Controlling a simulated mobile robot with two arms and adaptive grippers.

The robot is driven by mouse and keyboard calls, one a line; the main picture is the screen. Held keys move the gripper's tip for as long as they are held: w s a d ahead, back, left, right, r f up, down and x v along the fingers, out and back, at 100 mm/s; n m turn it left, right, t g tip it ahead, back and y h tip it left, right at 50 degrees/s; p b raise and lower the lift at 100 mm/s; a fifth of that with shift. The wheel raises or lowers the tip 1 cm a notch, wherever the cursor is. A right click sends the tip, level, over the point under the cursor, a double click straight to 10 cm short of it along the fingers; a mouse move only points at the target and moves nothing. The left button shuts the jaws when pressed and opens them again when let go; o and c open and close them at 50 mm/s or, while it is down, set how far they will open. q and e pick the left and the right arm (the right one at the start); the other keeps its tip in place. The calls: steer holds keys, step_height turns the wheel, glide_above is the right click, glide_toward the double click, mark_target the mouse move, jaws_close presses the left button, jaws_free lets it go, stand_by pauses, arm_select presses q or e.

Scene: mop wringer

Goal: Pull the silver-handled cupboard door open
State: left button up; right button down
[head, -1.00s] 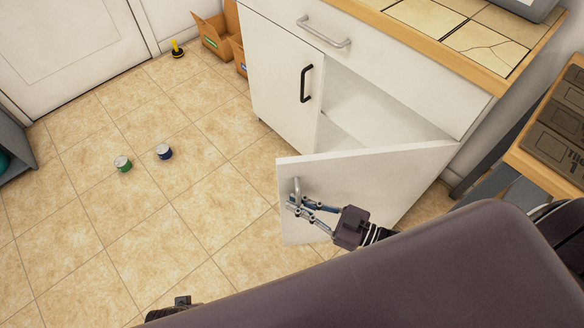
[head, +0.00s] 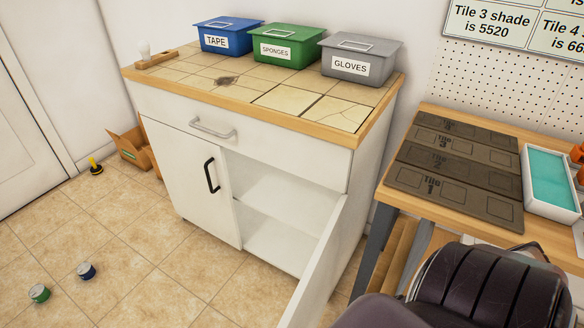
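The silver-handled cupboard door (head: 318,270) stands swung wide open on the right side of the white cupboard (head: 240,262). I see it nearly edge-on, and its silver handle is out of view below. The opened compartment (head: 285,205) shows a shelf and looks empty. The left door (head: 185,180) with its black handle (head: 211,175) is closed. The drawer above, with a silver bar handle (head: 212,131), is shut. Neither gripper is in view. A dark part of my own body fills the lower right.
Blue (head: 225,37), green (head: 283,46) and grey (head: 358,57) bins stand on the tiled cupboard top. A workbench (head: 480,220) with dark tile boards (head: 455,165) is close on the right. Two small cans (head: 86,270) are on the floor at left, which is otherwise mostly clear.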

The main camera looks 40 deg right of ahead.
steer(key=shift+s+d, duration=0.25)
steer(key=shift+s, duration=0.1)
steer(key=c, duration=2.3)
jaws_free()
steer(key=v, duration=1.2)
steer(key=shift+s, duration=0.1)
